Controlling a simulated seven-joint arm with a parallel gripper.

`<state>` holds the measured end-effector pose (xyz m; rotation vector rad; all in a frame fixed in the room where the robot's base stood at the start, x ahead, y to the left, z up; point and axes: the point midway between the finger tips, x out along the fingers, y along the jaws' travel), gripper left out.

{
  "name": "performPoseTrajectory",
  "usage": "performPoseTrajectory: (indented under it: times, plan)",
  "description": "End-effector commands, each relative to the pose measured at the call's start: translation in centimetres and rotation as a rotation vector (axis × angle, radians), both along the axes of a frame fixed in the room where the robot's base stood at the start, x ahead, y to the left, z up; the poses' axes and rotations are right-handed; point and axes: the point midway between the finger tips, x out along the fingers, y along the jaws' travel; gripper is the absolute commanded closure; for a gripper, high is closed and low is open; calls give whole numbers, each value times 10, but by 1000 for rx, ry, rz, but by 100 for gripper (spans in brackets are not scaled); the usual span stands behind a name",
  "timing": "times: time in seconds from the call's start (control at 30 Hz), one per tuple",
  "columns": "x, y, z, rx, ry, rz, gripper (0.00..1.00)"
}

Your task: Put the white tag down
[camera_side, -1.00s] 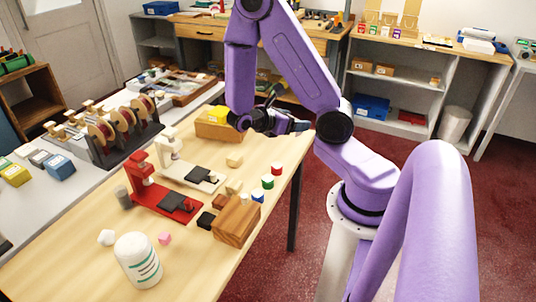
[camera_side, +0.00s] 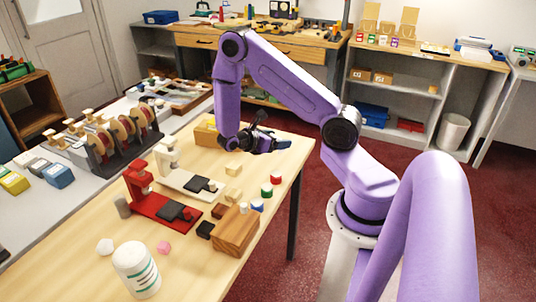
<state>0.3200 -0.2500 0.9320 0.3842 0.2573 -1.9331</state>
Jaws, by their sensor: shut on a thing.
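My gripper (camera_side: 284,144) hangs above the far right part of the wooden table, right of the wooden bin and apart from the tabletop things. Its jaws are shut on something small. The held piece is too small and dark in this view to make out its shape or colour, so I cannot clearly see the white tag between the fingers. A small white angular piece (camera_side: 104,246) lies on the table at the front left, beside a pink piece (camera_side: 164,247).
A wooden bin (camera_side: 206,132), a white press (camera_side: 190,183), a red press (camera_side: 150,200) and a wooden block (camera_side: 236,231) stand on the table (camera_side: 75,278). Small red, green and blue-capped pots line the right edge. A white bottle (camera_side: 137,270) stands in front. The front right tabletop is clear.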

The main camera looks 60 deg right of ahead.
Motion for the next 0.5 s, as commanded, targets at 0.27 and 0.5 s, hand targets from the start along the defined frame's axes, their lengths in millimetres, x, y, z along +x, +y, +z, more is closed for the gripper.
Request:
performPoseTrajectory:
  times: [0.27,0.5]
  plan:
    - [29,-24,-42,0,1,-3,55]
    - [39,-31,-56,-1,1,-1,55]
